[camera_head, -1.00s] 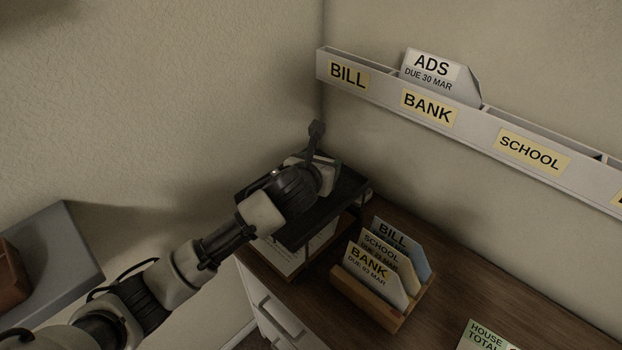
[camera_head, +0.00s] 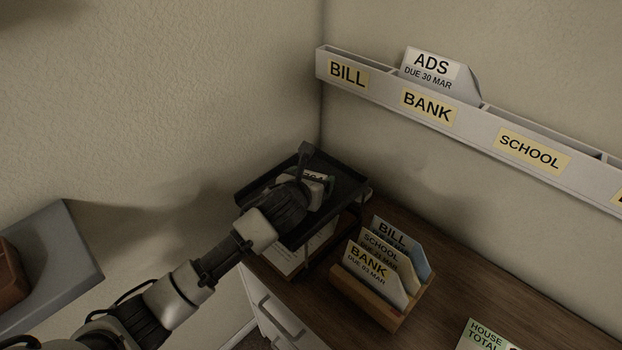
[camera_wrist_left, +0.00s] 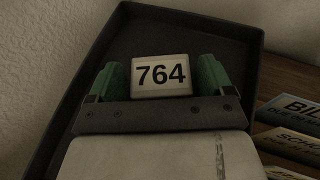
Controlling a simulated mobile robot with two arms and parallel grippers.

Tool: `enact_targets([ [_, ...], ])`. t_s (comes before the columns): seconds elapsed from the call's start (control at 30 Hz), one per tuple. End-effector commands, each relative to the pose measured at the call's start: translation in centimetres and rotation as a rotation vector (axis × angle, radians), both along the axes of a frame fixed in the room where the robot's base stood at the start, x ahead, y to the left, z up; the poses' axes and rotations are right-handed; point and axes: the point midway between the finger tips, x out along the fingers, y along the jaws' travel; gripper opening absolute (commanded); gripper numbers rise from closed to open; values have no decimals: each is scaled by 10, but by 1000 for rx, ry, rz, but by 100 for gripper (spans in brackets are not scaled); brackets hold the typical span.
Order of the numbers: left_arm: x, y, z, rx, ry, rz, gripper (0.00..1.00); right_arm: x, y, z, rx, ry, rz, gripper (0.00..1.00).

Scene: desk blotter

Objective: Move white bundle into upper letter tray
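The white bundle (camera_wrist_left: 161,76), marked 764, lies on the floor of the black upper letter tray (camera_wrist_left: 228,24). In the head view only a small part of the bundle (camera_head: 318,177) shows past my wrist, inside the tray (camera_head: 353,187). My left gripper (camera_wrist_left: 161,80) is over the tray, its green-padded fingers standing apart on either side of the bundle. A narrow gap shows between the bundle and the left pad; the right pad is very close to it. The fingertips are hidden in the head view (camera_head: 318,181). My right gripper is not in view.
Papers (camera_head: 290,258) fill the level below the upper tray. A wooden sorter (camera_head: 368,303) with BILL, SCHOOL and BANK envelopes stands to the right. A wall rack (camera_head: 470,132) runs along the back wall above. The desk (camera_head: 470,270) right of the sorter is mostly clear.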

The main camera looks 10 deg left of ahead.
Motion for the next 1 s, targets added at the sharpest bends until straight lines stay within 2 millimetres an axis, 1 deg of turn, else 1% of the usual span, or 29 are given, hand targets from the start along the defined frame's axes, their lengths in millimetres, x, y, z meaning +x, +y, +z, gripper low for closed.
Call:
enact_targets([
  [0.33,0,0,2,0,-1,0,89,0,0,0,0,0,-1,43],
  [0.47,-10,2,6,2,-1,0,89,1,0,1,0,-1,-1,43],
  [0.57,-25,5,12,3,-2,-1,89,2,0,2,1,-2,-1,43],
  [0.8,-71,14,32,2,-2,-2,89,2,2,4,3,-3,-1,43],
  [0.9,-87,17,39,2,-2,-2,89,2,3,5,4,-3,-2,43],
  [1.0,-98,19,43,0,-1,-1,89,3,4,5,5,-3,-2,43],
])
